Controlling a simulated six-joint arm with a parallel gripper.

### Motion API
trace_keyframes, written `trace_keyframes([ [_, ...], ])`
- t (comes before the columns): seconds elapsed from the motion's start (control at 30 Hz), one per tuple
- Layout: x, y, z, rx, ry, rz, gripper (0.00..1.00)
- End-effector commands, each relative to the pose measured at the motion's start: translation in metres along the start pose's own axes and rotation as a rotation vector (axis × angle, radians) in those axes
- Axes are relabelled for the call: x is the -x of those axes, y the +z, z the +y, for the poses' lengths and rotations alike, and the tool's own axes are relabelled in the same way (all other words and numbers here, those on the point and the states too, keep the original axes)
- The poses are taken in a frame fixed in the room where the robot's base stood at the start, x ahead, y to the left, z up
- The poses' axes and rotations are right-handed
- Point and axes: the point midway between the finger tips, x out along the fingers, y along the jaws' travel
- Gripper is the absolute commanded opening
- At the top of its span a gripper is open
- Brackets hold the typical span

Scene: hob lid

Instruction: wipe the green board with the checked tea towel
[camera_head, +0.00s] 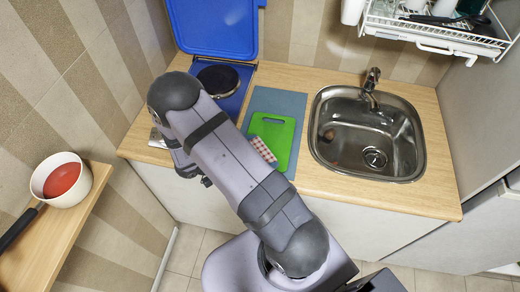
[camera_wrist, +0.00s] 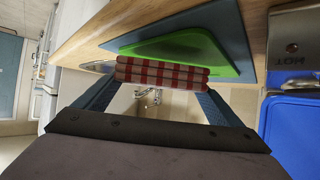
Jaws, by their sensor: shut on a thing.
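The green board (camera_head: 284,130) lies on a grey-blue mat on the wooden worktop, between the hob and the sink. The red-and-white checked tea towel (camera_head: 263,149) shows at the board's left front side, partly hidden by my arm. In the wrist view, my gripper (camera_wrist: 162,82) is shut on the folded towel (camera_wrist: 160,72), with a finger at each end. The green board (camera_wrist: 222,62) lies just beyond the towel there. I cannot tell whether the towel touches the board. My arm hides the gripper in the head view.
The blue hob lid (camera_head: 212,28) stands open behind the hob plate (camera_head: 218,80). The steel sink (camera_head: 335,150) is to the right. A dish rack (camera_head: 440,35) hangs at the upper right. A white pan of red contents (camera_head: 62,180) sits on a shelf at left.

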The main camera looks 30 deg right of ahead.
Motion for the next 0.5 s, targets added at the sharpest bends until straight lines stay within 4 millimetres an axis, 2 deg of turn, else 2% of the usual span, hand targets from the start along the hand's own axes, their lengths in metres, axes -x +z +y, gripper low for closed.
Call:
trace_keyframes([
  [0.03, 0.004, -0.008, 0.001, 0.002, 0.002, 0.001, 0.67],
  [0.5, 0.024, -0.045, 0.001, 0.003, 0.002, 0.002, 0.67],
])
